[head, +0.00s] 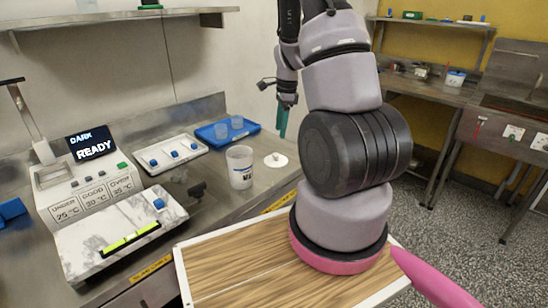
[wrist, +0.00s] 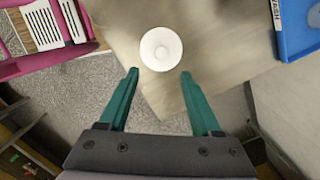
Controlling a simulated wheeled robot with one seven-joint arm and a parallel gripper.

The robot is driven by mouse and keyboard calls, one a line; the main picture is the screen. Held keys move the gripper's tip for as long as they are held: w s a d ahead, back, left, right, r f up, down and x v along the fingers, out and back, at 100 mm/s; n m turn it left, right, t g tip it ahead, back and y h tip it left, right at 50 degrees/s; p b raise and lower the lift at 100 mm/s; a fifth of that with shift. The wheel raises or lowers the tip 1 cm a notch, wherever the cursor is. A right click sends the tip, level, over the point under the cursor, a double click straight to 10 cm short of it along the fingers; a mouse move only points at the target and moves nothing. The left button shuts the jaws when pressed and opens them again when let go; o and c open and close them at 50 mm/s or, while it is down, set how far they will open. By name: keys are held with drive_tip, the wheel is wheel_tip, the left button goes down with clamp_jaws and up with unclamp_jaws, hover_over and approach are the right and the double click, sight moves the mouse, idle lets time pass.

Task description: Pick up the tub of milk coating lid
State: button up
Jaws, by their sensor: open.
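The lid (head: 276,160) is a small white disc with a raised knob, lying flat on the steel counter right of the tub. In the wrist view the lid (wrist: 161,49) shows as a white round just beyond the fingertips, centred between them. The tub (head: 240,167) is a whitish, translucent cup with a label, standing upright and uncovered. My gripper (head: 283,120) hangs pointing down above the lid, with a gap between. Its two teal fingers (wrist: 158,73) are spread open with nothing between them.
A blue tray (head: 209,135) with clear cups stands behind the tub; its edge (wrist: 284,40) shows at the right of the wrist view. A white tray (head: 148,163) with blue-marked pieces lies left. The machine (head: 92,180) reads "DARK READY". The counter around the lid is clear.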

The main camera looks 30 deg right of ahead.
sight(276, 154)
drive_tip(key=f, duration=0.3)
drive_tip(key=a+f, duration=0.1)
drive_tip(key=f, duration=0.5)
drive_tip(key=shift+w+a+f, duration=0.2)
drive_tip(key=shift+w+f, duration=0.05)
clamp_jaws()
